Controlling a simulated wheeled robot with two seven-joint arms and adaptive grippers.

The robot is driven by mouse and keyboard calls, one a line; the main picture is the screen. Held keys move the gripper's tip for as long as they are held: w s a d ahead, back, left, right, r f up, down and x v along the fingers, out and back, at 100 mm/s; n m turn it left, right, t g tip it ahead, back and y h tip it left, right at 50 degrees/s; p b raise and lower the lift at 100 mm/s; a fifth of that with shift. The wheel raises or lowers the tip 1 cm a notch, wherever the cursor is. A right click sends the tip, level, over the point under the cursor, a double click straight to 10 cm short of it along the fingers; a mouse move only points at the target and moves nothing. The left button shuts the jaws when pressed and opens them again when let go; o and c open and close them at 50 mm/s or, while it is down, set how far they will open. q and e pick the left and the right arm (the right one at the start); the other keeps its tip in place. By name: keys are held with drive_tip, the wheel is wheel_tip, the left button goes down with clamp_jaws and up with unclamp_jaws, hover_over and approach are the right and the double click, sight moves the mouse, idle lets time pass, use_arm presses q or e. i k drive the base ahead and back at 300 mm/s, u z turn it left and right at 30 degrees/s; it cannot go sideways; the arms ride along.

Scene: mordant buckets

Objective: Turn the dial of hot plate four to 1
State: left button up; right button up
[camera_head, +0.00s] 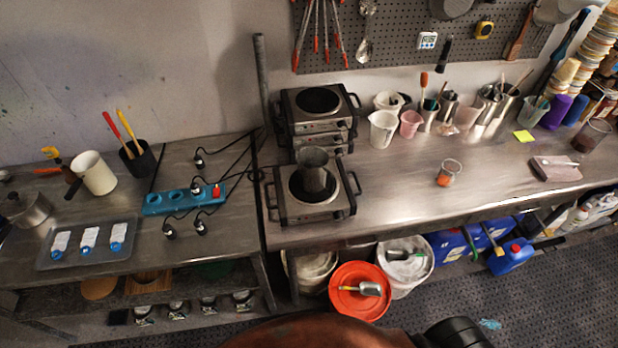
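A hot plate (335,206) stands near the left end of the right-hand metal bench, with a grey metal beaker (313,165) on its round dark burner. Behind it is a stack of hot plates, with a bare dark burner on the top one (320,101). Small dials show only faintly on the stack's front faces. The front hot plate's dial is too small to make out. No number marking hot plate four is readable, and I cannot tell any dial's setting. Neither of my grippers is clearly seen.
A blue power strip (184,198) with black plugs and cables lies left of the hot plates. White (383,128) and pink (411,123) jugs stand to the right. Buckets, one with an orange lid (345,303), stand below.

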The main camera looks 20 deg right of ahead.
sight(339, 215)
drive_tip(key=k, duration=0.5)
drive_tip(key=u, duration=1.6)
drive_tip(key=i, duration=0.9)
drive_tip(key=z, duration=2.2)
